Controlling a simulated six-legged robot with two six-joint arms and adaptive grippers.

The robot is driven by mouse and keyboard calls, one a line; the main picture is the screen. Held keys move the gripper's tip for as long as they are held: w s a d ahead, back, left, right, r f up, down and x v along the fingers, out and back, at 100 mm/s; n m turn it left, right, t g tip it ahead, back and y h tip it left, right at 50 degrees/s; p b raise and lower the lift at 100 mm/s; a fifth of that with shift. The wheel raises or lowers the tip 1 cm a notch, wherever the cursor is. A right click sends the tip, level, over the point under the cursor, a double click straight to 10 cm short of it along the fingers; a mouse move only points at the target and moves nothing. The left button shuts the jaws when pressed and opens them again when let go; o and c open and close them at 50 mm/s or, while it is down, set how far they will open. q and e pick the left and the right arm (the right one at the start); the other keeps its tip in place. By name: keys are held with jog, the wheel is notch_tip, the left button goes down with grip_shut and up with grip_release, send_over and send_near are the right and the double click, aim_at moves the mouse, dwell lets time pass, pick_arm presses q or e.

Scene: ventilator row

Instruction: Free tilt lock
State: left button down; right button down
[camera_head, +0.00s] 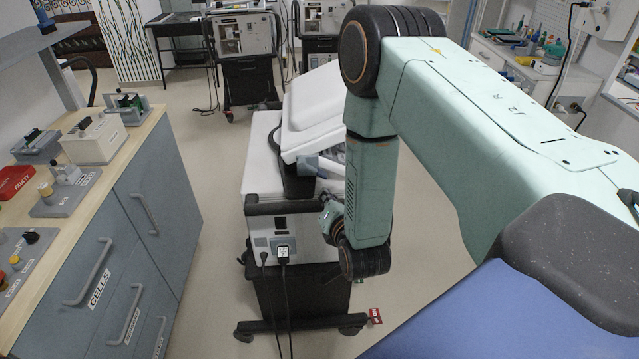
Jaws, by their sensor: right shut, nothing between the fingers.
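A white ventilator (262,165) stands on a black wheeled cart, with its white upper panel (305,115) tilted. I cannot make out the tilt lock for certain; my right arm hides part of the machine's right side. My right gripper (327,216) is at the front right of the ventilator, below the tilted panel, small and partly hidden by my wrist. It is shut with nothing held. I cannot tell whether it touches the machine. My left gripper is not in view.
Black cables (284,300) hang from the ventilator's front socket. A red tag (375,316) is by the cart's base. A counter with drawers (105,275) stands at left, bearing several devices. Another ventilator (243,35) stands behind. Floor between the counter and cart is clear.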

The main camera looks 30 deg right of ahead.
aim_at(315, 170)
jog(key=x, duration=0.7)
jog(key=shift+w, duration=0.1)
jog(key=shift+a+r, duration=0.1)
dwell(0.4)
